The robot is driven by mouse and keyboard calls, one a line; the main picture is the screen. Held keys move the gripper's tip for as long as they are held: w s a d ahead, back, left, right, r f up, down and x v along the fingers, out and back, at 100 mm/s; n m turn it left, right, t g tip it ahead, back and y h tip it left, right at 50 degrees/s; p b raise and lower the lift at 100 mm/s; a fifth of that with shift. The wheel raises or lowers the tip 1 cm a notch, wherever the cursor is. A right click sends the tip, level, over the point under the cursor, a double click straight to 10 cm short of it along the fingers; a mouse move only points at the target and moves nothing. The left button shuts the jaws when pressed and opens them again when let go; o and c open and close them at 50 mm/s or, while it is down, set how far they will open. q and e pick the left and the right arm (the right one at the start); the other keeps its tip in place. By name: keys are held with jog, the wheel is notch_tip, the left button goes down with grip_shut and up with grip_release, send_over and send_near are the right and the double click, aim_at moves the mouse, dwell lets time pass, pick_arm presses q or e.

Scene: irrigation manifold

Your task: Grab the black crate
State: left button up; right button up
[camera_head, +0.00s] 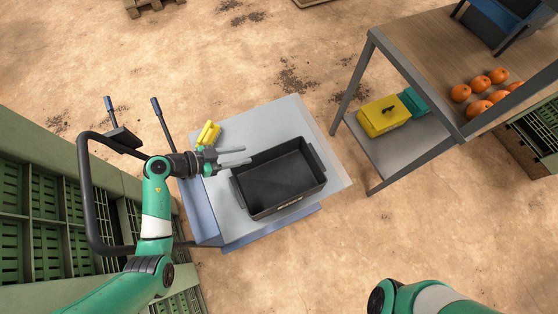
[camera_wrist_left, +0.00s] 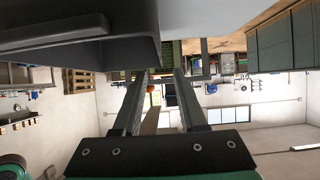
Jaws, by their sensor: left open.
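The black crate (camera_head: 292,178) is an open, empty-looking rectangular tub. It sits slightly turned on the light grey top of a cart (camera_head: 308,118). My left gripper (camera_head: 248,156) is open, its two fingers spread, at the crate's upper left corner. Its fingers point right, close to the crate's rim; I cannot tell if they touch.
A yellow object (camera_head: 208,133) lies on the cart behind my left gripper. A black cart handle (camera_head: 84,190) stands at left, near my arm. To the right, a table (camera_head: 415,45) holds oranges (camera_head: 478,107), with a yellow box (camera_head: 383,116) on its lower shelf. Green crates (camera_head: 45,195) line the left.

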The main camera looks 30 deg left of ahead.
aim_at(265, 151)
pick_arm(q)
jog(key=b+x, duration=0.1)
jog(key=x, duration=0.3)
jog(key=shift+s+a+f+b, duration=0.1)
jog(key=shift+f+b, duration=0.1)
jog(key=shift+b, duration=0.2)
jog(key=shift+w+d, duration=0.25)
jog(key=shift+w, duration=0.15)
jog(key=b+x, duration=0.4)
jog(key=x, duration=0.1)
jog(key=shift+f, duration=0.1)
pick_arm(e)
notch_tip(265, 151, down, 7)
pick_arm(q)
jog(key=shift+c, duration=0.3)
grip_shut()
jog(key=shift+r, duration=0.2)
